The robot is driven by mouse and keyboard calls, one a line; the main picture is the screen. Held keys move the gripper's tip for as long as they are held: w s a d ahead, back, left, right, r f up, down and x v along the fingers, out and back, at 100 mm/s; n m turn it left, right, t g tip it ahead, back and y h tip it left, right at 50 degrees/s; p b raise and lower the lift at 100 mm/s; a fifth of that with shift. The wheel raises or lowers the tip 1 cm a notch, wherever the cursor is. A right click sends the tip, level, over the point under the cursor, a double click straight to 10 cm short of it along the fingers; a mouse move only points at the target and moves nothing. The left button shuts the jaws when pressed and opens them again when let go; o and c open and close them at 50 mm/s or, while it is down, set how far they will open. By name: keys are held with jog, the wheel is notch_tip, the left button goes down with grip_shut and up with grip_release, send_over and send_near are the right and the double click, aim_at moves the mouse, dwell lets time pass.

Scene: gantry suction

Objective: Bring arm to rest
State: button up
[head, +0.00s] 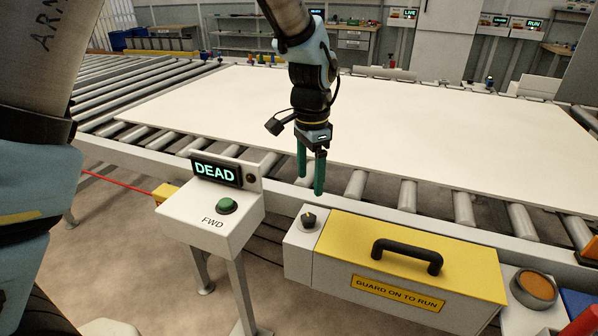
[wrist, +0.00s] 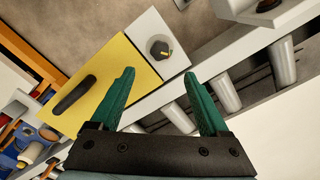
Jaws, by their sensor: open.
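My gripper (head: 310,188) has two green fingers pointing down. In the head view it hangs near the front edge of the roller conveyor, above and behind a black knob (head: 308,219). The fingers are apart with nothing between them, and the wrist view shows my gripper (wrist: 160,76) open and empty too. The knob (wrist: 160,49) lies beyond the fingertips there, on a white panel beside the yellow guard cover (wrist: 105,58). My gripper appears clear of the knob and the cover. My upper arm is cut off by the head view's top edge.
A large white board (head: 380,125) lies on the rollers. A control box (head: 209,215) with a green button and a "DEAD" display stands front left. The yellow guard cover (head: 340,245) with a black handle is front right, beside an orange button (head: 535,287). Shelves line the back.

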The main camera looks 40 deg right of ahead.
jog(key=w+a+r+n, duration=0.1)
jog(key=w+a+n, duration=0.4)
jog(key=a, duration=0.4)
jog(key=w+a+r+n, duration=0.25)
jog(key=w+a, duration=0.35)
jog(key=a, duration=0.3)
jog(key=s+a+n+t, duration=0.1)
jog(key=a+n, duration=1)
jog(key=a, duration=1.3)
jog(key=shift+s+t, duration=0.3)
jog(key=shift+s, duration=0.3)
jog(key=shift+r, duration=0.1)
